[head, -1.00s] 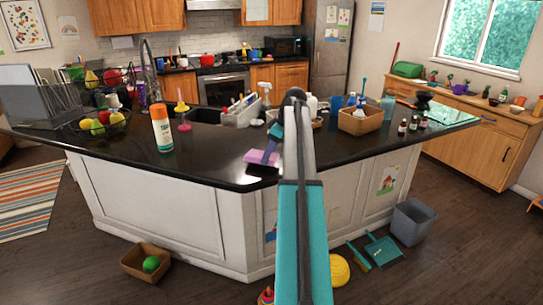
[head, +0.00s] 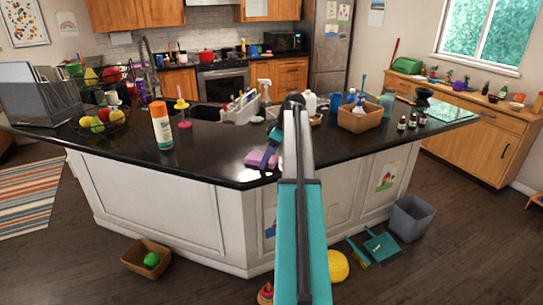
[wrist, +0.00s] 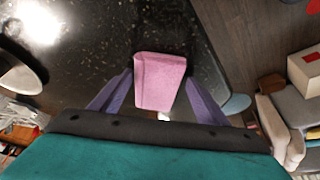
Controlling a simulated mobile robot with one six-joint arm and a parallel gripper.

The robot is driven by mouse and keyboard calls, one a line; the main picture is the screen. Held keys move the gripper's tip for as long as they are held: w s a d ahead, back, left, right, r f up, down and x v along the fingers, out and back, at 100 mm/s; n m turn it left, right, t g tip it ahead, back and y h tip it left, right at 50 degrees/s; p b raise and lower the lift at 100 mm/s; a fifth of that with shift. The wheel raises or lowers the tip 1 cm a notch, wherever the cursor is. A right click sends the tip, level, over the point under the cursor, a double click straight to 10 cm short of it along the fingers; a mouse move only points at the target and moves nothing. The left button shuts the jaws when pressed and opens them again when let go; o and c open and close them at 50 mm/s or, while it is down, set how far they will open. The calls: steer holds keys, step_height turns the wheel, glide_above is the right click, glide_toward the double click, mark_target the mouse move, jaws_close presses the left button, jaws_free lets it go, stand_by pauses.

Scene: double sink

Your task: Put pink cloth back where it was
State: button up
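The pink cloth (wrist: 160,82) is a small folded block between the two purple fingers of my gripper (wrist: 160,74) in the wrist view. The fingertips meet its left and right sides, so my gripper looks shut on it. In the head view the cloth (head: 253,158) shows at the front edge of the black island counter (head: 215,160), with a purple finger of my gripper (head: 269,157) in front of it. My arm hides part of the counter behind. Whether the cloth touches the counter top is hard to tell.
An orange-and-white bottle (head: 162,127) and a fruit basket (head: 103,122) stand on the left. A white caddy (head: 240,108) is behind by the sink. A brown box (head: 365,118) and small dark bottles (head: 412,121) are on the right. The counter around the cloth is clear.

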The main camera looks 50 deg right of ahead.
steer(key=shift+r, duration=0.25)
steer(key=b+v, duration=0.3)
steer(key=v, duration=0.8)
steer(key=shift+r, duration=0.4)
stand_by(0.6)
